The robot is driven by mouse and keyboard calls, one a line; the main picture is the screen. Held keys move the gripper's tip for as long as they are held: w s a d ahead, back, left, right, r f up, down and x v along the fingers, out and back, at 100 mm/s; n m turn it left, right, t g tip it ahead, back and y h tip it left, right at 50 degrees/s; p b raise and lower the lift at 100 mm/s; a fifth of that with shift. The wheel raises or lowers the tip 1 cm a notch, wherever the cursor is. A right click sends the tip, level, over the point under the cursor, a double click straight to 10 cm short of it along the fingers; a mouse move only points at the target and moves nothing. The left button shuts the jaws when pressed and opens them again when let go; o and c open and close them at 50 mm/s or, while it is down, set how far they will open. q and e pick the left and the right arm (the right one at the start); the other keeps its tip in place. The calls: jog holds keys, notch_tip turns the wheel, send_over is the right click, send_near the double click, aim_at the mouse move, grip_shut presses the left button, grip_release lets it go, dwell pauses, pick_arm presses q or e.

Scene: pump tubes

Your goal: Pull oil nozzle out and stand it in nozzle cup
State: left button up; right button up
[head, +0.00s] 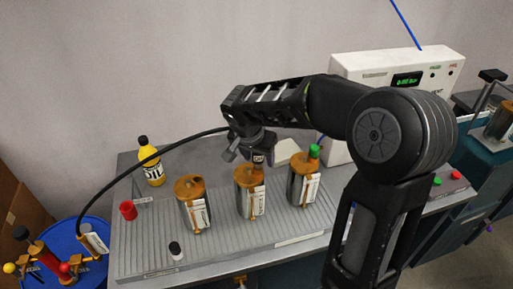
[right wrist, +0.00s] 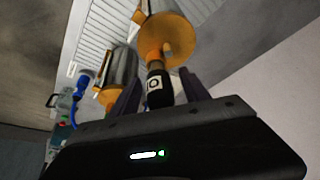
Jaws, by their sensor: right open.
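The oil nozzle is a dark piece with a white square mark (head: 258,159), standing at the orange top of the middle canister (head: 250,192). A black hose (head: 135,165) arches from the left toward it. My right gripper (head: 252,149) is above that canister. In the right wrist view, the nozzle (right wrist: 157,88) lies between the open fingers of my right gripper (right wrist: 161,92), which are beside it; contact cannot be told. The nozzle's lower end is hidden in the orange top. A small red cup (head: 128,211), perhaps the nozzle cup, stands at the bench's left. My left gripper is not in view.
Canisters stand on both sides, left (head: 192,207) and right with a green cap (head: 303,183). A yellow oil bottle (head: 152,168) is behind left; a black-capped vial (head: 176,251) is in front. A blue drum with a pump (head: 60,243) is beside the bench. A white box (head: 385,70) is behind.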

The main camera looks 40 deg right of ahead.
jog(key=shift+x, duration=0.8)
jog(key=shift+c, duration=0.4)
grip_shut()
jog(key=c, duration=0.5)
grip_release()
grip_shut()
jog(key=shift+r, duration=0.65)
jog(key=shift+r+p, duration=1.1)
jog(key=shift+r, duration=0.9)
